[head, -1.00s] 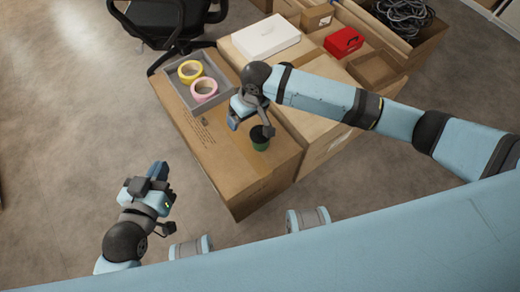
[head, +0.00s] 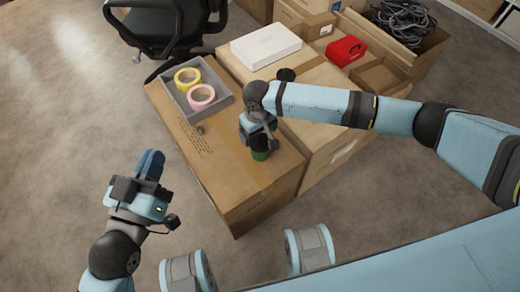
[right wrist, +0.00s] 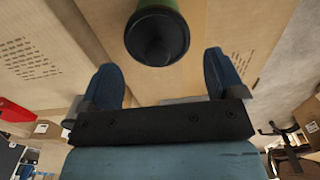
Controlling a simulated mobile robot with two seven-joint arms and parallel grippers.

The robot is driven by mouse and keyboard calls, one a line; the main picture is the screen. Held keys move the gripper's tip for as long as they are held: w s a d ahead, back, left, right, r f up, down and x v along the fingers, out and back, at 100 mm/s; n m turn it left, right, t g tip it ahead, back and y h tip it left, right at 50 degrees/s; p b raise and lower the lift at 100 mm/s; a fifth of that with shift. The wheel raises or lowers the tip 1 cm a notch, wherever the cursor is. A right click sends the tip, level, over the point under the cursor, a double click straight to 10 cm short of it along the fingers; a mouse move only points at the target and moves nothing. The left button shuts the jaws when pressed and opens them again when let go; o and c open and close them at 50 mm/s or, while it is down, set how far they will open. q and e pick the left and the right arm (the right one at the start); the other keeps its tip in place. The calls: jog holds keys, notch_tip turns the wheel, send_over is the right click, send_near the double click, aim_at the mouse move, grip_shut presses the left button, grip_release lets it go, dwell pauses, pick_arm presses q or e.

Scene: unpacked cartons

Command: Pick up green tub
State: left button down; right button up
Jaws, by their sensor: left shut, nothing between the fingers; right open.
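The green tub (head: 260,155) with a dark top stands on the near end of the large carton, partly hidden by my right gripper (head: 257,143). In the right wrist view the tub (right wrist: 157,42) shows its dark top and a strip of green side. It lies centred in the gap between the two blue fingers, around and just past their tips, with space on both sides. My right gripper is open and I see no contact. My left gripper (head: 151,165) is shut and empty, over the floor left of the carton.
The large carton (head: 230,205) also bears a grey tray (head: 222,105) with a yellow tape roll (head: 187,78) and a pink one (head: 201,97). A white box (head: 265,44) and a red case (head: 346,50) lie on cartons behind. An office chair (head: 165,25) stands at the back left.

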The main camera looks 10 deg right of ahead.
aim_at(260, 138)
jog(key=f, duration=0.1)
jog(key=f+b, duration=0.2)
jog(key=f, duration=0.1)
jog(key=shift+s+d+f, duration=0.1)
jog(key=shift+s+d, duration=0.15)
jog(key=shift+s, duration=0.05)
jog(key=shift+f, duration=0.35)
pick_arm(q)
jog(key=shift+s+d+r+h, duration=0.1)
jog(key=shift+d+r+h, duration=0.15)
jog(key=shift+d+h, duration=0.15)
pick_arm(e)
jog(key=shift+r, duration=0.1)
jog(key=c, duration=0.7)
